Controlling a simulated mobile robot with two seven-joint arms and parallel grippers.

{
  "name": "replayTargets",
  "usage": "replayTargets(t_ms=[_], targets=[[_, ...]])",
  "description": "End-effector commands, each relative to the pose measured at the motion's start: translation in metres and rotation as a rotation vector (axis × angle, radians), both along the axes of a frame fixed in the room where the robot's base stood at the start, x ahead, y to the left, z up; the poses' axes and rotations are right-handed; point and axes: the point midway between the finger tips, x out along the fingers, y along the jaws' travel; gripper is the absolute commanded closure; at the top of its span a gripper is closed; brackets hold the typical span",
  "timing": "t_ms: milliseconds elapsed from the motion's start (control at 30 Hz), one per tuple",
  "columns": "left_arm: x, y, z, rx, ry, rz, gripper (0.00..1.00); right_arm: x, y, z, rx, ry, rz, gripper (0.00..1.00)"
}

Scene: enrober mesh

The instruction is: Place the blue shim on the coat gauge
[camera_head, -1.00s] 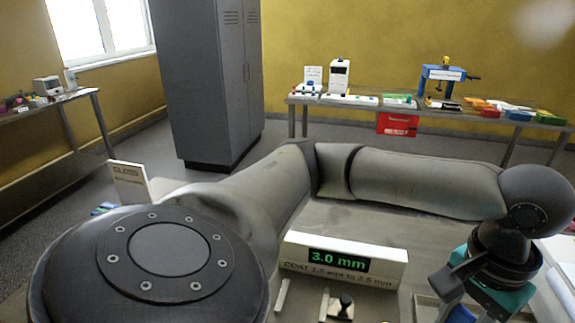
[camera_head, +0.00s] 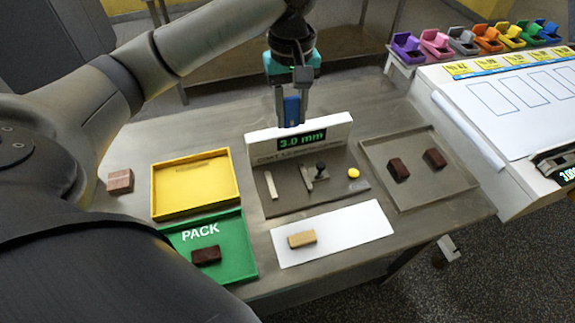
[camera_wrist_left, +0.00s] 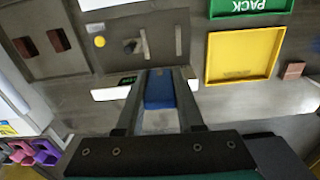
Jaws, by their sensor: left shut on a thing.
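The blue shim (camera_head: 291,111) is upright between the fingers of my left gripper (camera_head: 291,98), which is shut on it. The shim also shows in the left wrist view (camera_wrist_left: 159,88). The coat gauge has a white display panel reading 3.0 mm (camera_head: 338,132) and a dark base plate (camera_head: 338,196) in front. On the plate are a pale strip, a black-knobbed part and a yellow button. My left gripper is at the display panel's back edge, with the shim's lower end near its top; I cannot tell the exact gap. My right gripper is not in view.
A yellow tray (camera_head: 236,181) and a green PACK tray (camera_head: 247,256) lie left of the gauge. A white sheet with a tan block (camera_head: 302,239) lies in front. A grey tray (camera_head: 455,191) with two brown blocks is right. Colored bins (camera_head: 487,38) stand back right.

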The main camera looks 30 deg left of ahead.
Motion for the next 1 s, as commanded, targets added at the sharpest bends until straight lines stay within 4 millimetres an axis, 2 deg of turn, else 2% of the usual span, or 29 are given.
replayTargets(t_ms=[67,167,500,600,700,867,1000], targets=[[0.000,0.004,-0.004,0.001,0.007,0.030,1.00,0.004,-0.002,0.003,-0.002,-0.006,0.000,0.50],[0.000,0.005,-0.022,0.003,0.009,0.039,1.00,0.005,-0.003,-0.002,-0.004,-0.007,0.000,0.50],[-0.001,0.005,-0.114,0.003,0.009,0.034,1.00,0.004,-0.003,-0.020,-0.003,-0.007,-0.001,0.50],[0.000,0.004,-0.136,0.002,0.006,0.034,1.00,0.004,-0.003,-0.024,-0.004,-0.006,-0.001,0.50],[0.000,0.004,-0.150,0.003,0.005,0.033,1.00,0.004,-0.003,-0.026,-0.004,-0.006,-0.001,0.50],[0.000,0.004,-0.159,0.002,0.004,0.032,1.00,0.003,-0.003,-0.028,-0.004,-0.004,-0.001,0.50],[0.000,0.004,-0.175,0.002,0.006,0.032,1.00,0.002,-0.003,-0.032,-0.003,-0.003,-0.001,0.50]])
